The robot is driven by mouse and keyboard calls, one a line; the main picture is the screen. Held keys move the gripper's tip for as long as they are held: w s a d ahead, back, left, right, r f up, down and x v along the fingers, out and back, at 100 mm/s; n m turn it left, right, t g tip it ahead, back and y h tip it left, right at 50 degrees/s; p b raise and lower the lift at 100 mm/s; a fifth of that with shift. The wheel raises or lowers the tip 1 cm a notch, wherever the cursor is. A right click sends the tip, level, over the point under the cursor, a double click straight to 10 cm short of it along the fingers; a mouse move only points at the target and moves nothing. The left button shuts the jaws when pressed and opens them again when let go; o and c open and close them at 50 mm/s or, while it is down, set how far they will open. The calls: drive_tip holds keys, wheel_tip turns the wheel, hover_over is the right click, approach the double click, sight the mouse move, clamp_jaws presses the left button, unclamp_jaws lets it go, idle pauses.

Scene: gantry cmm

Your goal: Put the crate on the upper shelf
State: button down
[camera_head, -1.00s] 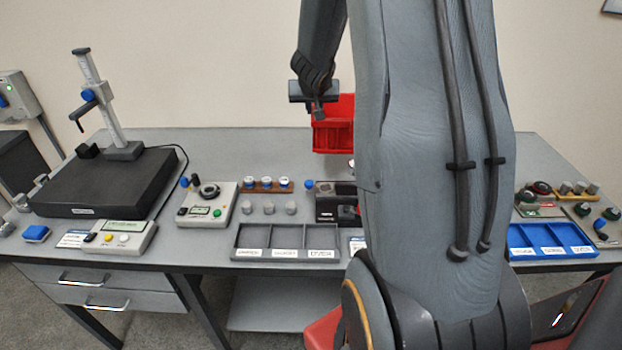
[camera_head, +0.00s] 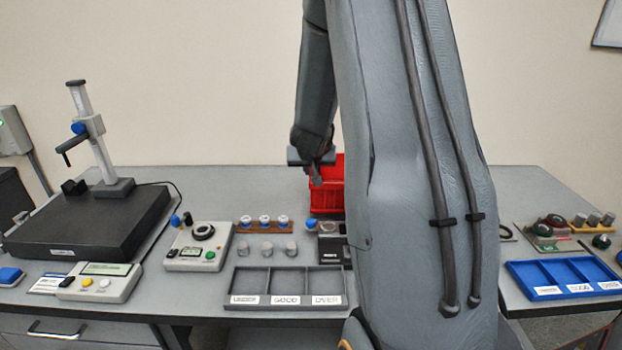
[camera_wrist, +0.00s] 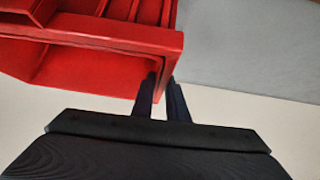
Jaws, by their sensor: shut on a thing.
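The red crate (camera_head: 328,190) is at the back of the workbench in the head view, partly hidden by my arm. My gripper (camera_head: 316,176) is at its top left edge. In the wrist view the crate (camera_wrist: 110,36) fills the upper left, and my gripper (camera_wrist: 163,84) is shut on its wall near a corner. Whether the crate's bottom touches the bench I cannot tell. No upper shelf can be made out in these views.
The grey workbench (camera_head: 235,185) holds a black-based height gauge (camera_head: 90,215), a control box (camera_head: 198,247), a grey sorting tray (camera_head: 285,305) and a blue sorting tray (camera_head: 533,292). Several small cylinders stand near the grey tray. The bench's back left centre is clear.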

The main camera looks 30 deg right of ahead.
drive_tip(key=shift+f, duration=1.1)
drive_tip(key=c, duration=1.7)
unclamp_jaws()
drive_tip(key=shift+c, duration=0.2)
